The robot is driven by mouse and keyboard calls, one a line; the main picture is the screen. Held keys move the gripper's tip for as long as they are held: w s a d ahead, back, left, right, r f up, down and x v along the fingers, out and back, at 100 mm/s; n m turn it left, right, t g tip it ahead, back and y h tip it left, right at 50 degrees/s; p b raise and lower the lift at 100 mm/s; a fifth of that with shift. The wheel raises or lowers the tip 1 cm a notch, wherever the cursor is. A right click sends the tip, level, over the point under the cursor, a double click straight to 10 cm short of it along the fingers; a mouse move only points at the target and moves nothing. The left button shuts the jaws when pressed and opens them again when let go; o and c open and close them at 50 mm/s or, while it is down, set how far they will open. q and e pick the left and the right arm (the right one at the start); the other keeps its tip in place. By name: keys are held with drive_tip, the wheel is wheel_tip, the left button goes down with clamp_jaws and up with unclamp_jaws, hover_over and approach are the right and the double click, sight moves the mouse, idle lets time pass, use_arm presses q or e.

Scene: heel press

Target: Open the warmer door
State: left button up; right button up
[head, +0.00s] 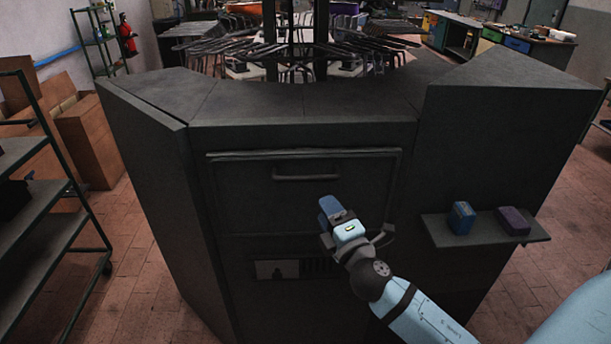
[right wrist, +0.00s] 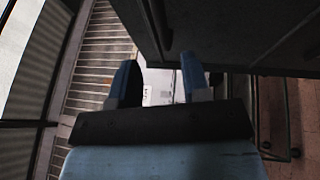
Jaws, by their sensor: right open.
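The warmer door (head: 265,187) is a dark grey panel on the front of the dark machine, and it looks shut. Its bar handle (head: 306,177) runs level across the upper part of the panel. My right gripper (head: 328,212) is in front of the door, below and slightly right of the handle, apart from it in the picture. In the right wrist view my right gripper (right wrist: 160,82) shows two blue fingers spread, with nothing seen held between them. A dark panel edge crosses the top right of that view. My left gripper is not in view.
A small shelf (head: 485,238) juts out at the right of the machine with a blue box (head: 462,217) and a purple box (head: 514,221) on it. A dark rack (head: 40,220) and cardboard boxes (head: 88,140) stand at the left. Brick floor (head: 140,270) lies between.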

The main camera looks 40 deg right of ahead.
sight(308, 181)
drive_tip(key=p+x, duration=0.2)
drive_tip(key=x, duration=0.8)
drive_tip(key=shift+p, duration=0.4)
drive_tip(key=shift+w+d, duration=0.1)
drive_tip(key=shift+w, duration=0.35)
